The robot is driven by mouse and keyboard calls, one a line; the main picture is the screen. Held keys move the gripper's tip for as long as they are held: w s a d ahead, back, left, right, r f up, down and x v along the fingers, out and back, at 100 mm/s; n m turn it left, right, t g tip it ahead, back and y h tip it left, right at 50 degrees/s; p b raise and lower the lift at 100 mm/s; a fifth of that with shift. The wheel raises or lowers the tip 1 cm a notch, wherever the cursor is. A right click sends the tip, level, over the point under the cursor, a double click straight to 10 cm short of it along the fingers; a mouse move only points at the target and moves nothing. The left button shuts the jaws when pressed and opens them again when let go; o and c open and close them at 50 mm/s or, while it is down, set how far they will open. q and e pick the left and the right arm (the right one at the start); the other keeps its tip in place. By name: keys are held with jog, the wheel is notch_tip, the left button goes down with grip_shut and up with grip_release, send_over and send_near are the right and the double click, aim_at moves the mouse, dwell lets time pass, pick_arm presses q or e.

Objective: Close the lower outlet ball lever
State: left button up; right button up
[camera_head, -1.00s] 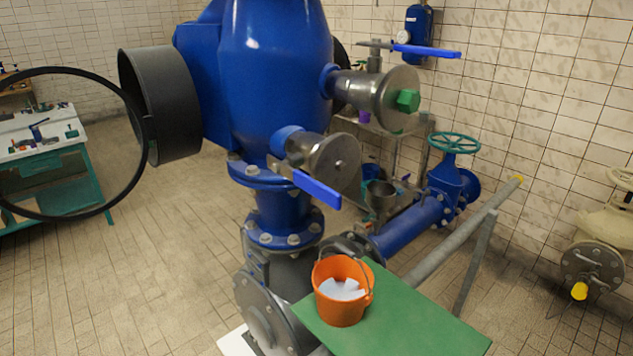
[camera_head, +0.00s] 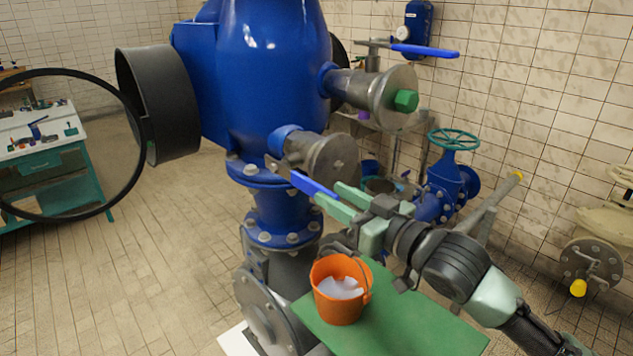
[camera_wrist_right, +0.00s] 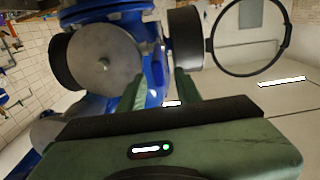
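The lower outlet's ball lever has a blue handle (camera_head: 311,185) that slants down to the right in front of the round grey flange (camera_head: 335,158) of the lower stub pipe. My right gripper (camera_head: 330,193) is at the outer end of this handle, with its green fingers apart. One finger hides the handle's tip. In the right wrist view the two fingers (camera_wrist_right: 157,88) are spread, with blue showing between them and the grey flange (camera_wrist_right: 103,62) to the left. Whether the fingers touch the handle cannot be told. My left gripper is out of view.
An orange bucket (camera_head: 341,289) stands on a green board (camera_head: 420,318) below my right gripper. The upper outlet has a similar blue lever (camera_head: 425,50) and a green plug (camera_head: 406,100). A large black ring (camera_head: 138,120) stands at the left.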

aim_at(316, 183)
jog(key=p+x, duration=0.1)
jog(key=x, duration=0.5)
jog(key=shift+s+p, duration=0.1)
jog(key=shift+p, duration=0.3)
grip_shut()
dwell(0.9)
